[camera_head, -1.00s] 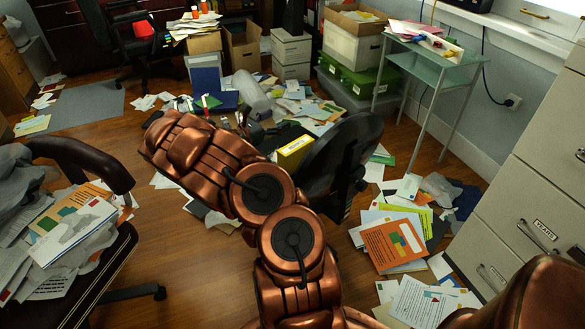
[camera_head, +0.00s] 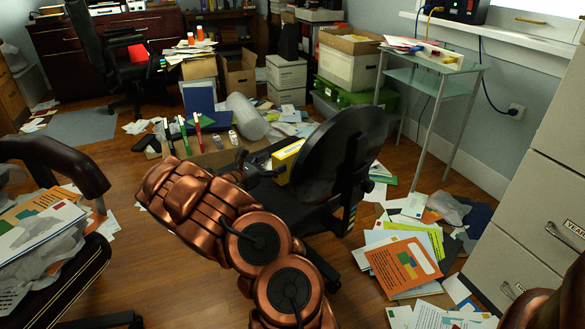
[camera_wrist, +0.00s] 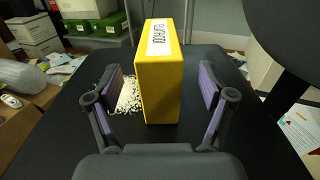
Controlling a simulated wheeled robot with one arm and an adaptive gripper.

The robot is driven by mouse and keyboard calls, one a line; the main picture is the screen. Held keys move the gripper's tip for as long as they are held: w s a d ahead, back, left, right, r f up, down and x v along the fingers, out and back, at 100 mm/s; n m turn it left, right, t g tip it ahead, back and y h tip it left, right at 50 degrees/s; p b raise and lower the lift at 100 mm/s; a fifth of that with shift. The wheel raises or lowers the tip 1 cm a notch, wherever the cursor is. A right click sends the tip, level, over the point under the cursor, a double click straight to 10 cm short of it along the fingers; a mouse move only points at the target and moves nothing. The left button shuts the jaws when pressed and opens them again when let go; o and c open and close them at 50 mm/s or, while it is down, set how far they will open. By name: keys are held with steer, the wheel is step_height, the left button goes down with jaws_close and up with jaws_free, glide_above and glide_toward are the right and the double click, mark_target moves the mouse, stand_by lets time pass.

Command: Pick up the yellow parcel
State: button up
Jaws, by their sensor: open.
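The yellow parcel (camera_wrist: 163,77) is a box with a white label on its top face. It stands upright on a dark chair seat (camera_wrist: 205,135) in the wrist view. My gripper (camera_wrist: 164,88) is open, with one finger on each side of the parcel and a visible gap on both sides. In the head view the parcel (camera_head: 287,160) shows beside the black chair back (camera_head: 335,150). There my arm hides part of the seat, and the gripper (camera_head: 258,170) is only partly visible near the parcel.
The chair back stands close on the right of the parcel. A cardboard box with several markers (camera_head: 205,150) is on the left. A glass side table (camera_head: 440,75) and filing cabinet (camera_head: 535,190) stand at the right. Papers (camera_head: 403,262) litter the floor.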

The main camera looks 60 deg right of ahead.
steer(key=shift+b+x, duration=1.55)
steer(key=shift+x, duration=2)
steer(key=c, duration=1.4)
steer(key=shift+r, duration=0.1)
